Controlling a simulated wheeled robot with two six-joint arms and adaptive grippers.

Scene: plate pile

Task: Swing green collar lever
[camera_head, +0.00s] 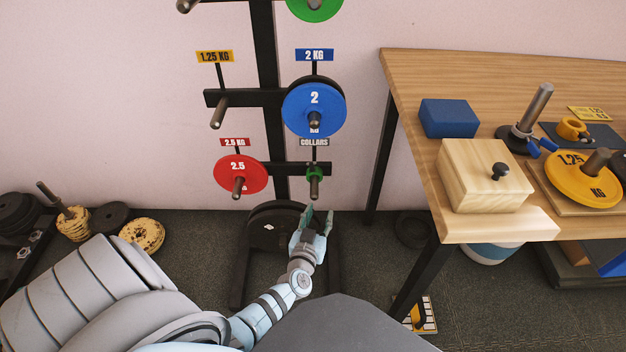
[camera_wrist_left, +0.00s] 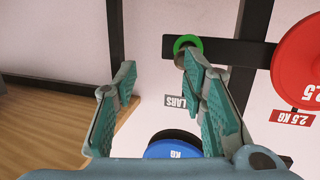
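The green collar (camera_head: 314,172) is on the lowest right peg of the black rack, under the "COLLARS" sign (camera_head: 314,142). In the left wrist view, which is turned upside down, the green collar (camera_wrist_left: 187,43) shows as a ring around the peg, near the tip of the right-hand finger. Its lever cannot be made out clearly. My left gripper (camera_head: 317,214) is just below the collar in the head view, fingers pointing up. In the left wrist view my left gripper (camera_wrist_left: 160,66) is open with nothing between its fingers. My right gripper is not in view.
A blue 2 kg plate (camera_head: 300,112) hangs above the collar peg, and a red 2.5 kg plate (camera_head: 228,168) hangs to its left. A wooden table (camera_head: 420,90) with a wooden box (camera_head: 470,180) and a yellow plate (camera_head: 565,183) stands at right. Dark plates lie below.

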